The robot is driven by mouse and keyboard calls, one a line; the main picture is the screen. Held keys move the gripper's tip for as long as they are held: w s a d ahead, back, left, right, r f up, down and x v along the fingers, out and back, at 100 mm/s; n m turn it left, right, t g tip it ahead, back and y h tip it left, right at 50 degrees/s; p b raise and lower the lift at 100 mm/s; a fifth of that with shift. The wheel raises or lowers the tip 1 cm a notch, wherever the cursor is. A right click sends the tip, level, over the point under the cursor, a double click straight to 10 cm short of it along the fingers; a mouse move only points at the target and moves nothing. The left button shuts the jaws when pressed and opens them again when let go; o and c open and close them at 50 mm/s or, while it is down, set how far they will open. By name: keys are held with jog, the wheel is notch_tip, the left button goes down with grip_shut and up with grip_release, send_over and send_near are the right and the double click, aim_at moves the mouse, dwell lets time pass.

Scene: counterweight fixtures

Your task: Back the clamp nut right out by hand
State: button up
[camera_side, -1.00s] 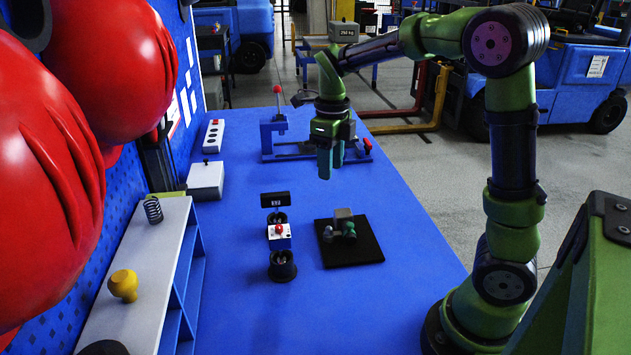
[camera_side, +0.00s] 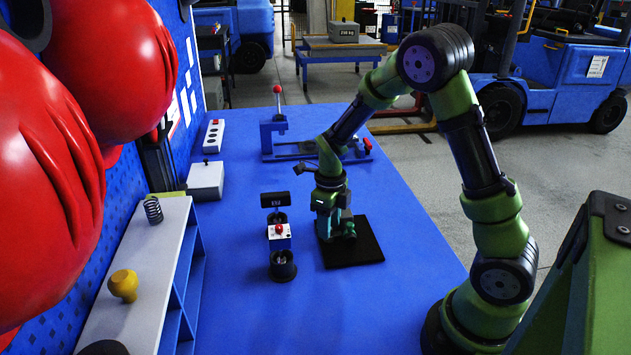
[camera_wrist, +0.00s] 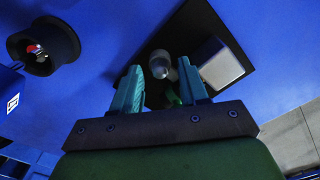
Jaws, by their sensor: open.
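A small clamp fixture stands on a black plate (camera_side: 363,248), which also shows in the wrist view (camera_wrist: 192,22). In the wrist view a grey block (camera_wrist: 220,64) is at right, a rounded grey end (camera_wrist: 159,63) is left of it, and a green part (camera_wrist: 172,96) is below. I cannot tell which part is the clamp nut. My gripper (camera_side: 326,232) is over the plate's left part and hides much of the fixture in the side view. In the wrist view my gripper (camera_wrist: 159,70) is open, its fingers on either side of the grey end, contact unclear.
A lever press (camera_side: 275,128) is further back. A white shelf (camera_side: 150,260) lies at left. The front of the blue table is clear.

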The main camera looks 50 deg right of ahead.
grip_shut()
dwell(0.3)
